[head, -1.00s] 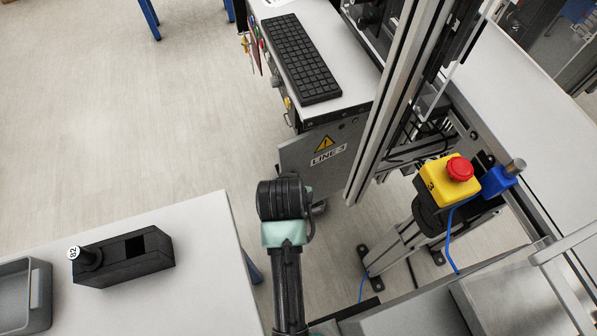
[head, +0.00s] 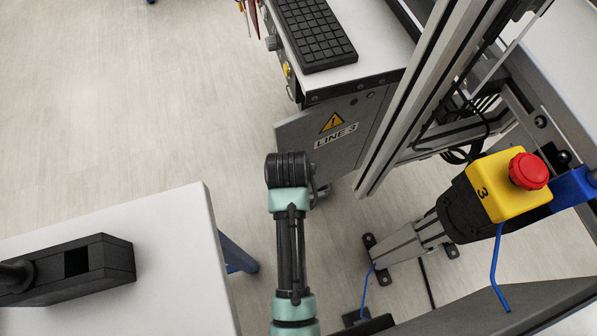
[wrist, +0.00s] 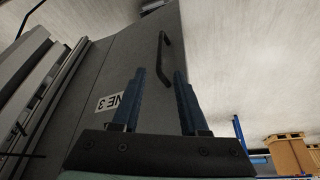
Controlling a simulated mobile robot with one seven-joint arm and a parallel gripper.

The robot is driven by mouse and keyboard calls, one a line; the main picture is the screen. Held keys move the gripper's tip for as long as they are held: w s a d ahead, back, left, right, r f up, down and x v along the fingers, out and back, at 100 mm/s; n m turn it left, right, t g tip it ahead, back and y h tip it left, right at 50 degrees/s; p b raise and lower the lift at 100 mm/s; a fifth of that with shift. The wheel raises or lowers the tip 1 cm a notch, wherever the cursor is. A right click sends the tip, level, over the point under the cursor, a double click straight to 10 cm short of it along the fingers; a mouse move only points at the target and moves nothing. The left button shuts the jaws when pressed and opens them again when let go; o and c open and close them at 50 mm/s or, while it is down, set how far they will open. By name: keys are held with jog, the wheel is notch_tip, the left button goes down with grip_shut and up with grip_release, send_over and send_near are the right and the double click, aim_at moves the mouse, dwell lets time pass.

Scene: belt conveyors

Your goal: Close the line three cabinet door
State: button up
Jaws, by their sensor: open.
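The line three cabinet door (head: 355,150) is a grey panel with a yellow warning triangle and a LINE 3 label. In the head view its left edge sticks out past the cabinet side, so it looks ajar. The wrist view shows the door (wrist: 100,70) with part of the label upside down and a dark bar handle (wrist: 164,62). My gripper (wrist: 160,73) is open and empty, its two blue fingers pointing towards the door and handle. Contact cannot be told. In the head view my wrist hides the fingers and the lower left part of the door.
A bench with a keyboard (head: 315,35) stands above the door. An aluminium post (head: 415,100) rises right of it, with a yellow emergency-stop box (head: 505,195) beyond. A white table (head: 170,235) is at lower left. Floor at upper left is clear.

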jog(key=b+x, duration=0.2)
jog(key=x, duration=0.7)
jog(key=shift+b, duration=0.3)
jog(key=shift+r, duration=0.1)
grip_shut()
dwell(0.8)
